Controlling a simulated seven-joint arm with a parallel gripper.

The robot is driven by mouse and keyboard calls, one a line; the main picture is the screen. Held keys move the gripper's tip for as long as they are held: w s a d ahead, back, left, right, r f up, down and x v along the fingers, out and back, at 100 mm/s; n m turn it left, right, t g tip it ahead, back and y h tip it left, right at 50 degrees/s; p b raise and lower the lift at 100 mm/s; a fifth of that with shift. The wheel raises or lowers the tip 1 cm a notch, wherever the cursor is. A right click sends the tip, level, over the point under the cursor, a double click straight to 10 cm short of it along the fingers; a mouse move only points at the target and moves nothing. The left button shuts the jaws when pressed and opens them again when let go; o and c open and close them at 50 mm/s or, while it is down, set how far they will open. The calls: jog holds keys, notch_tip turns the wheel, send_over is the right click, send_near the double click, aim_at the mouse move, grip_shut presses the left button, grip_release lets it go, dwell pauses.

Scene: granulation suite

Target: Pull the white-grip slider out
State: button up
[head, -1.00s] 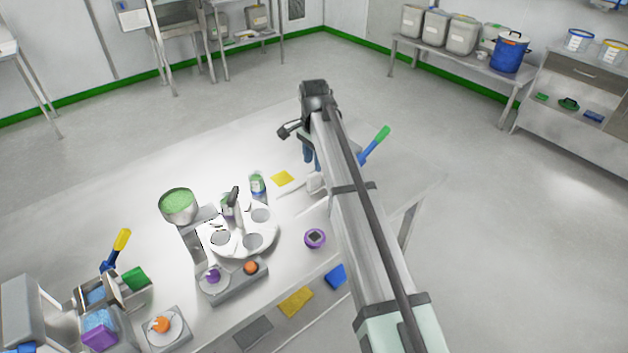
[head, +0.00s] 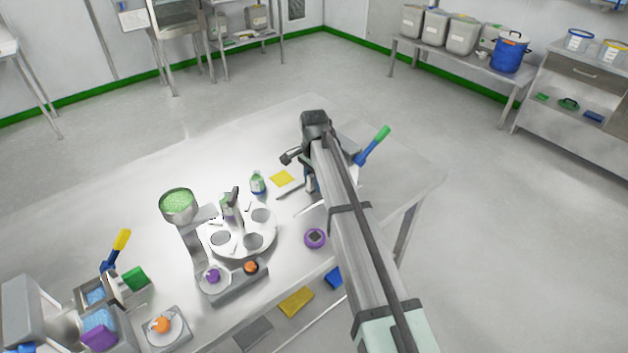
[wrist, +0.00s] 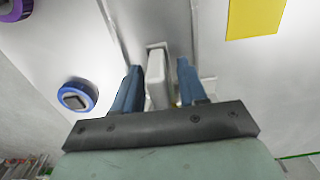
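The white grip of the slider (wrist: 157,78) stands up in the middle of the wrist view, at the near end of a narrow slot in the metal table. My gripper (wrist: 159,66) is open, with one blue finger on each side of the grip. The left finger is close to the grip, and a gap shows between the grip and the right finger. Whether the left finger touches it I cannot tell. In the head view my gripper (head: 311,182) is low over the table, and my arm hides the grip.
A yellow sheet (head: 283,178) lies nearby. A green-and-blue handle (head: 374,145) rises behind my arm. A white rotary disc (head: 238,250) and bottle (head: 258,183) stand to the left.

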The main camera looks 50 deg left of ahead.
grip_shut()
dwell(0.4)
jog(key=s, duration=1.2)
jog(key=shift+s, duration=0.25)
jog(key=shift+c, duration=1)
grip_release()
jog(key=shift+s, duration=0.15)
jog(key=shift+o, duration=1.2)
jog(key=shift+r, duration=0.1)
notch_tip(320, 180, up, 14)
jog(key=shift+f, duration=0.2)
